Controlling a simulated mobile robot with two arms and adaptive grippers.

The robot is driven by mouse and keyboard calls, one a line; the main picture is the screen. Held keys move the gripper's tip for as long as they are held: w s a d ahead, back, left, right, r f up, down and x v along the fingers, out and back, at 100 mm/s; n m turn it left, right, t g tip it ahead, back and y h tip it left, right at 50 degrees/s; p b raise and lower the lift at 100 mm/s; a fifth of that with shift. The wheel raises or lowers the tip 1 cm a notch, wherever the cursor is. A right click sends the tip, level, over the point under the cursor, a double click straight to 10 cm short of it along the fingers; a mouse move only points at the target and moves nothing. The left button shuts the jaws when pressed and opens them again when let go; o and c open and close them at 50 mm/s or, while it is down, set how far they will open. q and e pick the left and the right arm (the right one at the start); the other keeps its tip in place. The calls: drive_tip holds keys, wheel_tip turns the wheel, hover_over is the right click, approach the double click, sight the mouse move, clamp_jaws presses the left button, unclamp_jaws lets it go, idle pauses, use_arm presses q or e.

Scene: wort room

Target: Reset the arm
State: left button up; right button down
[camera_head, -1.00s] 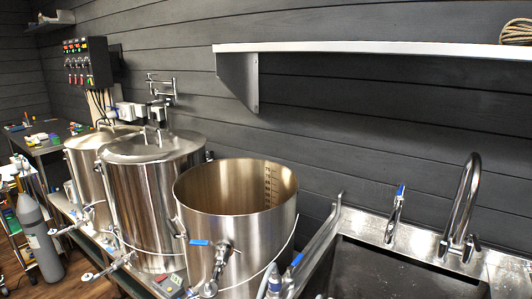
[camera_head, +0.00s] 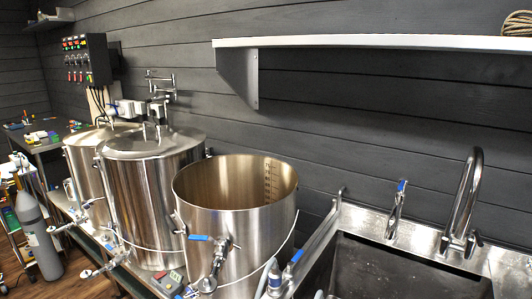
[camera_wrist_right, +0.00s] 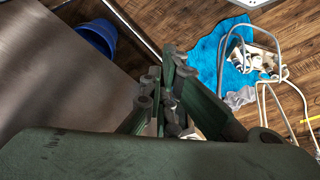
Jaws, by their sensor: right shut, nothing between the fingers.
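My right gripper (camera_wrist_right: 172,105) shows in the right wrist view as dark green links with grey joints. It is shut with nothing between its fingers. Below it is a wooden floor (camera_wrist_right: 195,25), with a grey metal surface (camera_wrist_right: 60,75) at the left. Neither of my grippers shows in the head view, and the left one is in no view.
An open steel kettle (camera_head: 235,225) stands beside lidded kettles (camera_head: 152,190). A sink (camera_head: 400,275) with a tall faucet (camera_head: 465,195) is at right, under a wall shelf (camera_head: 370,43). The wrist view shows a blue bucket (camera_wrist_right: 95,38), blue cloth (camera_wrist_right: 207,62) and metal-framed item (camera_wrist_right: 262,50).

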drive_tip(key=s+f+g+b, duration=0.1)
drive_tip(key=s+f+b, duration=0.15)
drive_tip(key=f, duration=0.95)
drive_tip(key=s+f+b, duration=0.1)
drive_tip(key=s+f, duration=0.2)
drive_tip(key=f, duration=0.9)
use_arm(q)
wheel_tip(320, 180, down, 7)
drive_tip(key=b, duration=0.3)
use_arm(e)
drive_tip(key=s+d+f+g, duration=0.1)
drive_tip(key=s+d+f, duration=0.2)
drive_tip(key=s+f, duration=1.1)
drive_tip(key=shift+s+d, duration=0.15)
drive_tip(key=shift+s, duration=0.3)
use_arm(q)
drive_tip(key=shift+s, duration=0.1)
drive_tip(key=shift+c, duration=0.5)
